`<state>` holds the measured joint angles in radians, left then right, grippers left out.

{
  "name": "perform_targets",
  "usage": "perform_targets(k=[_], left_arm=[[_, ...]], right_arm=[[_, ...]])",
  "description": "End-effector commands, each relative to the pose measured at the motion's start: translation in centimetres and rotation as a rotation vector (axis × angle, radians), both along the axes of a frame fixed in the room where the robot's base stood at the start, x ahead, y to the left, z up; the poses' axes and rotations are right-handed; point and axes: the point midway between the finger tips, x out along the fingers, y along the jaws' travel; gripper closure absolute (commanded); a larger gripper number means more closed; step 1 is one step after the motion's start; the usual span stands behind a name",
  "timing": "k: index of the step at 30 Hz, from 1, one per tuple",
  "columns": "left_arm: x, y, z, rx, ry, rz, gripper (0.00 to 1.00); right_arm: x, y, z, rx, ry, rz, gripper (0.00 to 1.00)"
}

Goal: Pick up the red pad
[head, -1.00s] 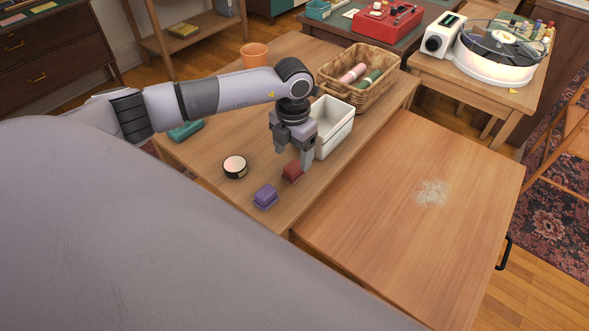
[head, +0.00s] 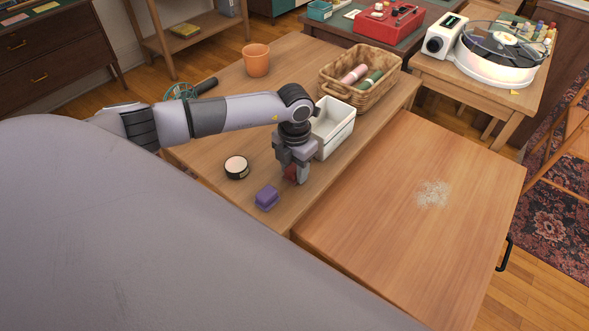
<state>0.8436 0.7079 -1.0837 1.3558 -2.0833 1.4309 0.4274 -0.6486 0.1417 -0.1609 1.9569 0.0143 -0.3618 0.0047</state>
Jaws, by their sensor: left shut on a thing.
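The red pad (head: 290,172) is on the wooden table, partly hidden between the fingers of my left gripper (head: 293,177). My left gripper points down and is shut on the red pad. I cannot tell whether the pad touches the table or is slightly above it. A purple pad (head: 266,197) lies on the table to the left and nearer. My right gripper is not in view.
A white bin (head: 333,128) stands just behind my gripper, with a wicker basket (head: 385,92) behind it. A round tin (head: 236,167) lies to the left. An orange pot (head: 256,60) stands farther back. A lower wooden surface (head: 370,205) on the right bears a whitish patch (head: 432,194).

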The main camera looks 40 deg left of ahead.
Motion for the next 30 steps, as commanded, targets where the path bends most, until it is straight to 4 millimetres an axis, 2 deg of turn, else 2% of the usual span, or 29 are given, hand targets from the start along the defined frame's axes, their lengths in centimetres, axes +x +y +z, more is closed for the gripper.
perform_targets(k=[5, 11, 14, 24, 30], left_arm=[[0.1, 0.0, 0.4, 0.000, -0.002, 0.000, 0.88], [0.1, 0.0, 2.7, -0.001, -0.005, 0.000, 0.88], [0.2, 0.0, 4.9, 0.000, -0.007, -0.001, 0.88], [0.1, 0.0, 14.6, 0.000, -0.007, 0.000, 0.88], [0.1, 0.0, 18.3, 0.001, -0.004, 0.000, 0.88]], right_arm=[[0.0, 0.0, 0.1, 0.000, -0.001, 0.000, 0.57], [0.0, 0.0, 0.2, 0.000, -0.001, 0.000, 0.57], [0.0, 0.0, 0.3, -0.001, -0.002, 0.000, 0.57], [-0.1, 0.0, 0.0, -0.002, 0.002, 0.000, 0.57], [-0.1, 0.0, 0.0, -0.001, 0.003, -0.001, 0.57]])
